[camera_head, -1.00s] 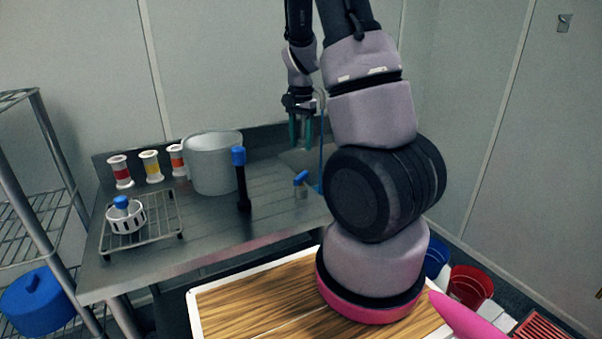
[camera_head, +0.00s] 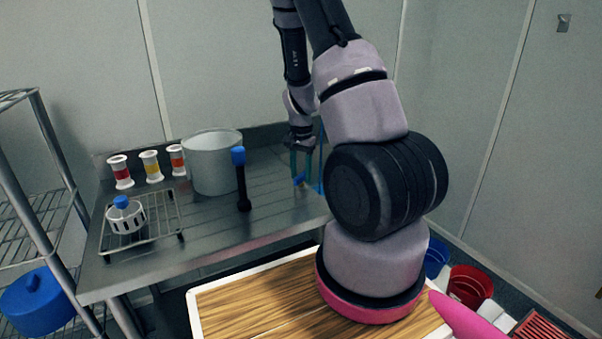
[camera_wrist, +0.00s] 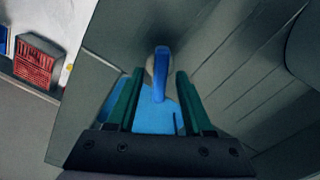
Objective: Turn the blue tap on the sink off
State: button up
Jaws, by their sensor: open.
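The blue tap handle (camera_wrist: 161,72) stands upright in the wrist view, between and just beyond the tips of my green fingers. My gripper (camera_wrist: 160,84) is open, one finger on each side of the handle, with dark gaps showing on both sides. In the head view my gripper (camera_head: 306,176) points down over the right part of the steel sink counter (camera_head: 215,225). The tap is mostly hidden there behind the fingers, with only a bit of blue showing. A bright blue area (camera_wrist: 155,117) lies below the handle in the wrist view; I cannot tell what it is.
A black post with a blue top (camera_head: 241,180) stands left of my gripper, beside a large white pot (camera_head: 212,165). Several colored spools (camera_head: 150,166) line the back. A wire rack (camera_head: 160,225) holds a small white strainer (camera_head: 125,217).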

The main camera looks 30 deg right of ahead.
grip_shut()
jog(key=n, duration=1.1)
jog(key=shift+n, duration=0.3)
dwell(0.6)
grip_release()
